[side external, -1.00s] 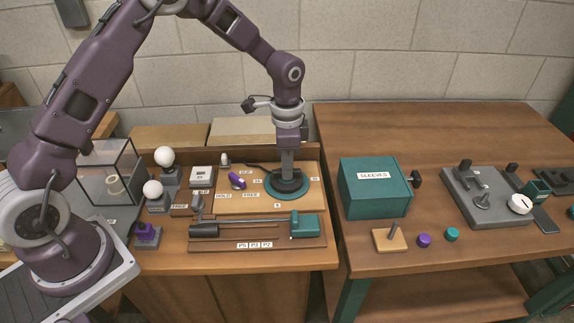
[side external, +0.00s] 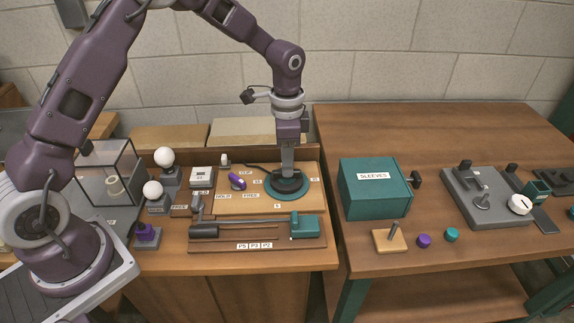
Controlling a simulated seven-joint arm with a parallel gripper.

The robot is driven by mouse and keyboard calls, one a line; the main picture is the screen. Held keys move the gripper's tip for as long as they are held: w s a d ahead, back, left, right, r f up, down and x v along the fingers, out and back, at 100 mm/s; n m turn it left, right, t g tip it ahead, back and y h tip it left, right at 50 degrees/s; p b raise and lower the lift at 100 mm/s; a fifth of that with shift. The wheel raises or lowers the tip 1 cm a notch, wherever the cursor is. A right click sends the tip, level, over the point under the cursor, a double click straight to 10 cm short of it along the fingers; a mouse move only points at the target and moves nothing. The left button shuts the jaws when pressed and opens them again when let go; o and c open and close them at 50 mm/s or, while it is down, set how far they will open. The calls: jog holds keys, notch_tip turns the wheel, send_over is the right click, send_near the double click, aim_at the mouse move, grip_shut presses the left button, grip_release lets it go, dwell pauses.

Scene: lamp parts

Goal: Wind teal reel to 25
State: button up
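The teal reel (side external: 270,190) lies flat on a light wooden board on the left bench, with a dark hub at its centre. My gripper (side external: 288,177) points straight down over the hub and its fingertips reach the hub. The fingers cover the middle of the reel, and I cannot make out whether they are closed on the hub. Small number labels stand around the reel, too small to read surely. A purple lever (side external: 237,181) sits on the board to the left of the reel.
A dark roller (side external: 204,231) and a teal block (side external: 306,226) sit on a rail in front. White bulbs (side external: 164,156) stand on holders to the left. A teal SLEEVES box (side external: 374,190) stands on the right bench, with purple (side external: 424,241) and teal (side external: 452,235) caps in front.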

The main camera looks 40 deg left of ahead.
notch_tip(320, 180, up, 5)
jog(key=shift+r, duration=0.1)
jog(key=s+a+r+n+t, duration=0.1)
jog(key=s+r+n+t, duration=0.25)
jog(key=s+r, duration=1)
jog(key=s+r+n+t, duration=0.1)
jog(key=s+n, duration=0.4)
jog(key=s, duration=1.1)
jog(key=shift+a+r+t, duration=0.35)
jog(key=shift+t, duration=0.2)
jog(key=shift+n, duration=0.25)
